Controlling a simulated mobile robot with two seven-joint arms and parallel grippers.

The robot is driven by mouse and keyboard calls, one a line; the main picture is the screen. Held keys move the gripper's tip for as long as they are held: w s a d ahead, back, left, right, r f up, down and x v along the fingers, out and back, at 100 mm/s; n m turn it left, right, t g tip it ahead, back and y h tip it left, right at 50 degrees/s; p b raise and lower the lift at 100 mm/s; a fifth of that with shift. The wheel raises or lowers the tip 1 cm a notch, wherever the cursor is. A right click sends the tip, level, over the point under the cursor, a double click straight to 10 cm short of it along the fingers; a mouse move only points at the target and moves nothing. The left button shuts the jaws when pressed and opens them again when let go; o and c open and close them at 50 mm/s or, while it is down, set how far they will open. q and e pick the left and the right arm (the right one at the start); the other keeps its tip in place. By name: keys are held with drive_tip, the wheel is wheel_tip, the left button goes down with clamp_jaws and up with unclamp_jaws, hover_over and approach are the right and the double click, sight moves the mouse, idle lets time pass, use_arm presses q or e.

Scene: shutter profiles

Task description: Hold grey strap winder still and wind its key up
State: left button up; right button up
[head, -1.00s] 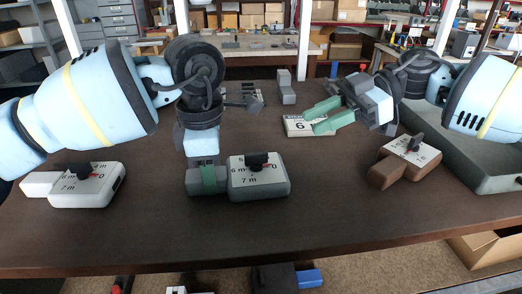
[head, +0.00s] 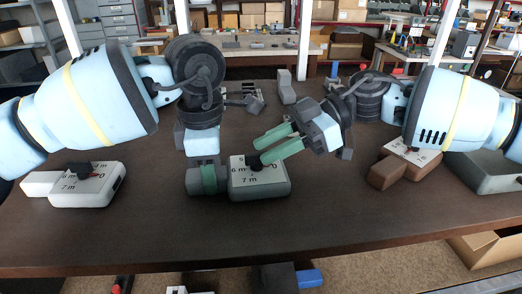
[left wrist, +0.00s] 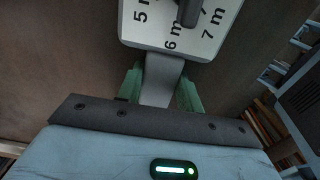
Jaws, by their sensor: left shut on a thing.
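The grey strap winder (head: 275,185) lies on the table at the middle front, with a white dial plate marked in metres. Its dark key (head: 255,164) stands on the plate and is partly covered by my right fingers; it also shows at the top of the left wrist view (left wrist: 189,12). My left gripper (head: 208,180) is shut on the winder's grey handle (left wrist: 162,78), one green finger on each side. My right gripper (head: 262,151) is open, its two green fingers apart and pointing at the key from the right. Whether they touch it I cannot tell.
A white winder (head: 90,187) lies at the left and a brown winder (head: 400,170) at the right. A small grey block (head: 286,88) stands at the back. The table front is clear.

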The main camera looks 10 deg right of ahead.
sight(257, 160)
drive_tip(key=shift+x, duration=1.2)
drive_tip(key=shift+c, duration=0.4)
clamp_jaws()
drive_tip(key=shift+w+n+g, duration=0.1)
drive_tip(key=shift+n+g, duration=0.2)
drive_tip(key=n+g+h, duration=0.1)
drive_tip(key=n+g, duration=0.1)
drive_tip(key=n+g+h, duration=0.1)
drive_tip(key=n+g, duration=0.1)
drive_tip(key=shift+w+a+g, duration=0.15)
drive_tip(key=shift+a+g, duration=0.05)
drive_tip(key=shift+g, duration=0.2)
drive_tip(key=shift+f+n+g+h, duration=0.15)
drive_tip(key=shift+n+g+h, duration=1.4)
drive_tip(key=shift+n, duration=0.45)
drive_tip(key=shift+h, duration=0.25)
